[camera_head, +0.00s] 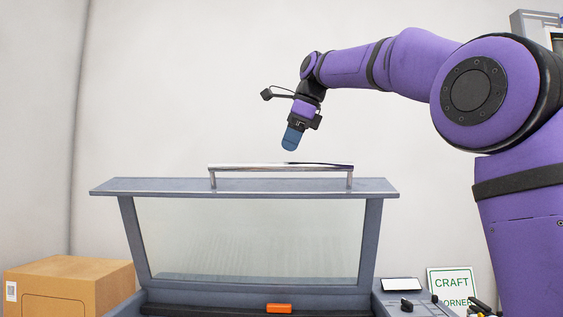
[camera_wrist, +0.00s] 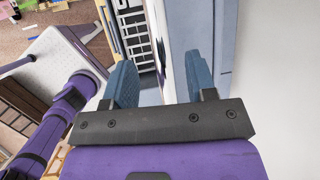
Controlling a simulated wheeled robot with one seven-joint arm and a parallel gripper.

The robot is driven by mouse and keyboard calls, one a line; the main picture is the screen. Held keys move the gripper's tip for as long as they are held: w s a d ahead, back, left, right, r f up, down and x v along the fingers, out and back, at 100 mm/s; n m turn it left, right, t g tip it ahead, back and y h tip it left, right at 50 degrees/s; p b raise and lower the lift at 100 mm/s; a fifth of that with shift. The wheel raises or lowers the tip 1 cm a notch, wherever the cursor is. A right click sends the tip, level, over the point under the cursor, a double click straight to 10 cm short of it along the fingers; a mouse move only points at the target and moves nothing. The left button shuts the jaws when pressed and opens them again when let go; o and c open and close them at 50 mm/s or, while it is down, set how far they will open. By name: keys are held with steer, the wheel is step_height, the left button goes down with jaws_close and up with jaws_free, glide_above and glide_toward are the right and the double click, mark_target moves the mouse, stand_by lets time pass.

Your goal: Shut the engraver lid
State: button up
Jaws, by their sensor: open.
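The engraver lid (camera_head: 145,240) stands raised in the head view, a grey frame around a clear pane. A shiny bar handle (camera_head: 280,167) on two posts runs along its top edge. My gripper (camera_head: 291,139) appears just above the handle, right of its middle, pointing down. In the wrist view my gripper (camera_wrist: 161,80) has its two blue fingers apart. A grey-blue panel, seemingly the lid, shows behind the right finger. I cannot tell whether the handle lies between the fingers.
A cardboard box (camera_head: 75,282) stands left of the engraver. An orange block (camera_head: 279,308) sits at the base of the lid. A control panel with a knob and a "CRAFT CORNER" sign (camera_head: 450,283) are at the right. A plain wall is behind.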

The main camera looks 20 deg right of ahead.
steer(key=shift+x, duration=2.55)
steer(key=shift+s, duration=0.1)
steer(key=shift+c, duration=0.5)
jaws_close()
